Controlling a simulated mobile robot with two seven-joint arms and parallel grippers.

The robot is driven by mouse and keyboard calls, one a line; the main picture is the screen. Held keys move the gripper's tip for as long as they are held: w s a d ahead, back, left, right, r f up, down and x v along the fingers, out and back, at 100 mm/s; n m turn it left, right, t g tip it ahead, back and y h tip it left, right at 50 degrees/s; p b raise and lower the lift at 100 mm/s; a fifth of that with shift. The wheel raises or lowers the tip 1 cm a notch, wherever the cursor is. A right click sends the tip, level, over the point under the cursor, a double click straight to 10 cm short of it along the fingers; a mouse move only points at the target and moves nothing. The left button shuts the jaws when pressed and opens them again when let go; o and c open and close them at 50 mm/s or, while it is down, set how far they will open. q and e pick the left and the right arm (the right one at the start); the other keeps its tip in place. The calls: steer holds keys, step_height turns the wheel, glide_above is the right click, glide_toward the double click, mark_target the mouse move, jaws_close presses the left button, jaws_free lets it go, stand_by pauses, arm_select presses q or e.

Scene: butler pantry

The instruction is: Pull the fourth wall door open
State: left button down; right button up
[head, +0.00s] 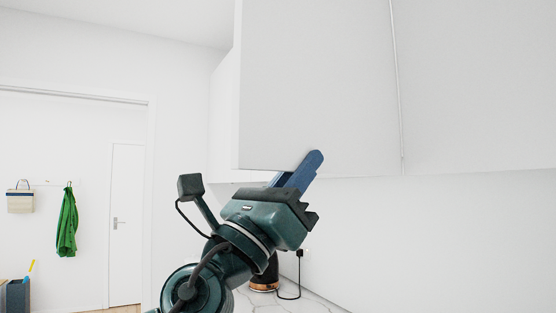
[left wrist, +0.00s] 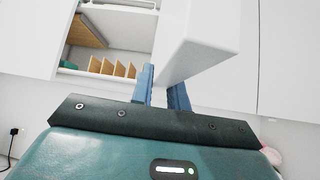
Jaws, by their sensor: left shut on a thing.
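The white wall door (head: 315,85) fills the upper middle of the head view, its left edge free and its bottom edge near my left gripper (head: 298,172). In the left wrist view the same door (left wrist: 205,35) stands swung out, with the open cabinet (left wrist: 112,40) beside it. My left gripper (left wrist: 163,88) is shut on the door's lower edge, with one blue finger on each side of the panel. Part of the grip is hidden behind the gripper body. My right gripper is in neither view.
Inside the cabinet are shelves and several upright tan boards (left wrist: 110,68). A neighbouring white door (head: 475,85) is closed at the right. A dark appliance with a copper base (head: 264,287) stands on the counter below my gripper. A bag and green cloth hang far left.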

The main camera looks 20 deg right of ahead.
arm_select(q)
steer(key=shift+s+d, duration=0.1)
steer(key=shift+s, duration=0.2)
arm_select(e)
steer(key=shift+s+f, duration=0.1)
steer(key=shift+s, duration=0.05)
arm_select(q)
steer(key=c, duration=1.4)
jaws_free()
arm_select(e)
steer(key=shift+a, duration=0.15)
arm_select(q)
steer(key=shift+o, duration=0.2)
